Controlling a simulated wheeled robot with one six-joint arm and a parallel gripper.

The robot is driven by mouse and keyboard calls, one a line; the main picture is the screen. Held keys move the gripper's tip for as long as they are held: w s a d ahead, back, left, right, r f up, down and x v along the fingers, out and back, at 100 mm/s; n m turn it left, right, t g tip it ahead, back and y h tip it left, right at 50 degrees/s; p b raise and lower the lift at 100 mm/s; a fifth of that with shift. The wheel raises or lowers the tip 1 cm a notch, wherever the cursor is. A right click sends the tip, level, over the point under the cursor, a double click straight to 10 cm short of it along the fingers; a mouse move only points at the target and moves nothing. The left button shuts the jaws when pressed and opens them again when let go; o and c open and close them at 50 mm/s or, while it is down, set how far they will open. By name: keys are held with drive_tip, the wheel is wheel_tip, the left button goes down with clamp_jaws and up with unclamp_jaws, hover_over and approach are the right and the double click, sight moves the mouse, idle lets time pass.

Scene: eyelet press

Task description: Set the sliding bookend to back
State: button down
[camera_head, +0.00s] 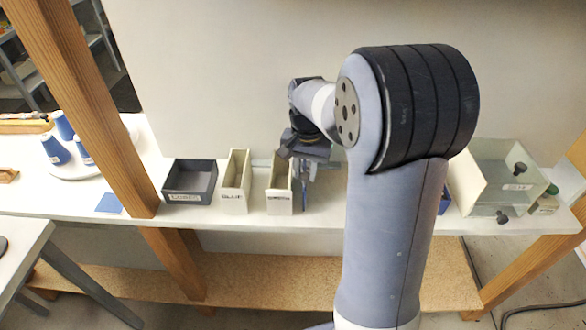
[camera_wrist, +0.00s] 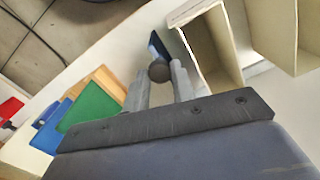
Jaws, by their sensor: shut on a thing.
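My gripper (camera_head: 303,178) reaches down to the shelf just right of the cream upright boxes. In the wrist view my gripper (camera_wrist: 158,76) has its two fingers closed around a dark round knob (camera_wrist: 159,71). A thin dark blue-black plate (camera_wrist: 155,45) shows just beyond the knob; the two look like the sliding bookend, but the link between them is partly hidden. In the head view the bookend cannot be made out behind my gripper and arm. Several books, one of them green (camera_wrist: 92,108), stand to the left in the wrist view.
A cream box (camera_head: 280,200) stands close beside my gripper, with another cream box (camera_head: 235,190) and a dark tray (camera_head: 190,183) farther left. A clear-fronted case with black knobs (camera_head: 490,180) stands at the right. My arm hides the shelf between.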

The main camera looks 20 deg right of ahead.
drive_tip(key=s+d, duration=0.2)
drive_tip(key=d, duration=0.4)
drive_tip(key=shift+d, duration=0.4)
drive_tip(key=c, duration=1.2)
unclamp_jaws()
drive_tip(key=shift+s+d, duration=0.1)
drive_tip(key=shift+d, duration=0.05)
drive_tip(key=shift+r, duration=0.1)
wheel_tip(320, 180, up, 11)
drive_tip(key=shift+f, duration=0.15)
